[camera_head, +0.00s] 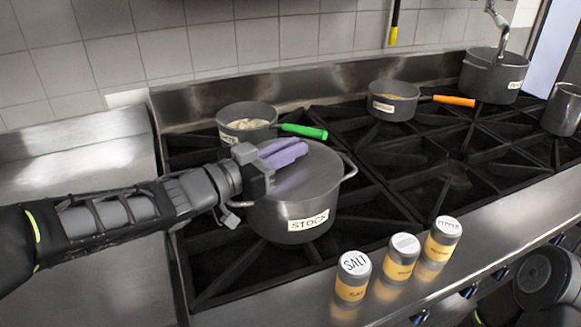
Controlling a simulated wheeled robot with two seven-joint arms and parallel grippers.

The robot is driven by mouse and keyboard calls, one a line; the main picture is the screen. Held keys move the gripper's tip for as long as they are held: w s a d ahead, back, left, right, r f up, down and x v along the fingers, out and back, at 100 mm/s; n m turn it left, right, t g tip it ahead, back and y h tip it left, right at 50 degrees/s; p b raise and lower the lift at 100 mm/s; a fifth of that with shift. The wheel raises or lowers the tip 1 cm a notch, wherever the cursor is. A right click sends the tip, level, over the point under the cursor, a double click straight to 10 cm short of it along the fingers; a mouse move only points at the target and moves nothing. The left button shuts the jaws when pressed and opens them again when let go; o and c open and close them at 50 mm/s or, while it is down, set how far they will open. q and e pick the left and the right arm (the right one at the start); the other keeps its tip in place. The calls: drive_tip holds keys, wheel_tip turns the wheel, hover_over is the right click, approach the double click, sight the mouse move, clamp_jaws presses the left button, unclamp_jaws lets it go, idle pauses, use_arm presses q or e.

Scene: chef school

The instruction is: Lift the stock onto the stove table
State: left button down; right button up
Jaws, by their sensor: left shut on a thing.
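A large grey lidded pot with the label STOCK (306,223) is on the front left of the black stove grates (410,215). It is upright, with side handles. I cannot tell whether its base touches the grates. My left gripper (287,152) reaches in from the left over the lid, with its purple fingers close together at the lid's top. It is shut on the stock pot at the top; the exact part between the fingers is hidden. My right gripper is not in view.
A pot with a green handle (248,122) stands just behind the stock pot. An orange-handled pot (392,101) and a tall pot (492,77) stand farther right. Salt (353,277), a middle shaker (401,258) and pepper (442,240) line the front ledge. A bare steel counter (80,165) lies left.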

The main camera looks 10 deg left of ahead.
use_arm(q)
drive_tip(key=shift+r, duration=0.15)
idle(0.7)
wheel_tip(320, 180, up, 10)
drive_tip(key=p, duration=0.3)
idle(0.6)
